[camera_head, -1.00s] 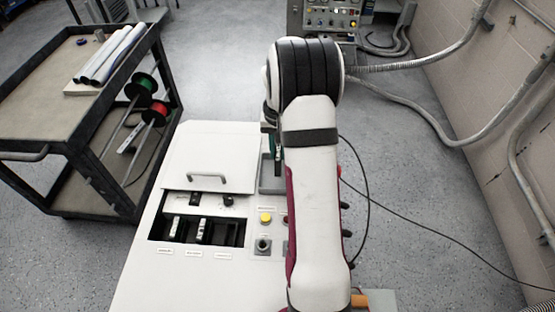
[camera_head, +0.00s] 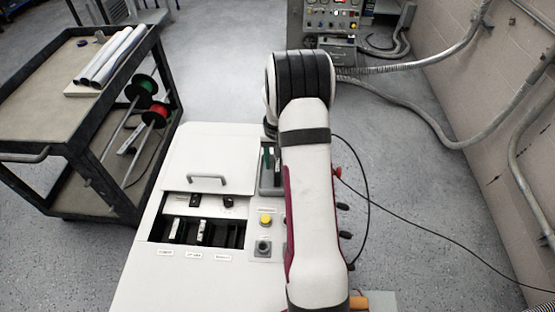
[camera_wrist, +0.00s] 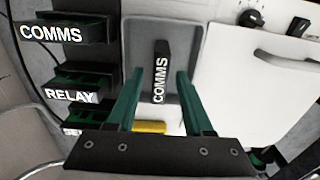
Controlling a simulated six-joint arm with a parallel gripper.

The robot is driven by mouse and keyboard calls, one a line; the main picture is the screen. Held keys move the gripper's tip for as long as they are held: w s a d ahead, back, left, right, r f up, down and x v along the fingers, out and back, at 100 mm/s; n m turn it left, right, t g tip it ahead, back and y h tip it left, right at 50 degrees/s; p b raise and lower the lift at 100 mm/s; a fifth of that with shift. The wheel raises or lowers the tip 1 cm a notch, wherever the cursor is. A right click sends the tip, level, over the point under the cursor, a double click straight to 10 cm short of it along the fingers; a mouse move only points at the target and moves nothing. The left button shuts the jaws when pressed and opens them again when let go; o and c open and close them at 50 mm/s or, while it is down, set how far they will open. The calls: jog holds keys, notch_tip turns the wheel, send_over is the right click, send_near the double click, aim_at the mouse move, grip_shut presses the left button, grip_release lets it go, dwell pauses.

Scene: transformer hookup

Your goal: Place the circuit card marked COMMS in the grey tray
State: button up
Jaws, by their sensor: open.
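In the wrist view, a dark narrow circuit card marked COMMS (camera_wrist: 161,69) is in the grey tray (camera_wrist: 133,32). My gripper (camera_wrist: 160,82) is open, with one green finger on each side of the card and gaps showing between. How far the fingertips are above the tray floor is hard to tell. In the head view the grey tray (camera_head: 268,187) shows partly beside my arm, which hides most of my gripper.
Dark green-and-black blocks marked COMMS (camera_wrist: 70,30) and RELAY (camera_wrist: 75,92) line the left in the wrist view. The white cabinet has a lid handle (camera_head: 207,178), a yellow button (camera_head: 265,219) and an open compartment (camera_head: 230,236). A black cart (camera_head: 50,110) stands at left.

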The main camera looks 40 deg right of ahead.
notch_tip(320, 180, up, 12)
jog(key=s+a+r+n, duration=0.1)
jog(key=a+r, duration=0.2)
jog(key=a, duration=0.2)
jog(key=s+a+r, duration=0.2)
jog(key=a, duration=0.3)
jog(key=s+a+n+y, duration=0.1)
jog(key=s+a+n, duration=0.1)
jog(key=s+a, duration=1.7)
jog(key=shift+s+y, duration=0.4)
jog(key=shift+s, duration=0.25)
dwell(1.5)
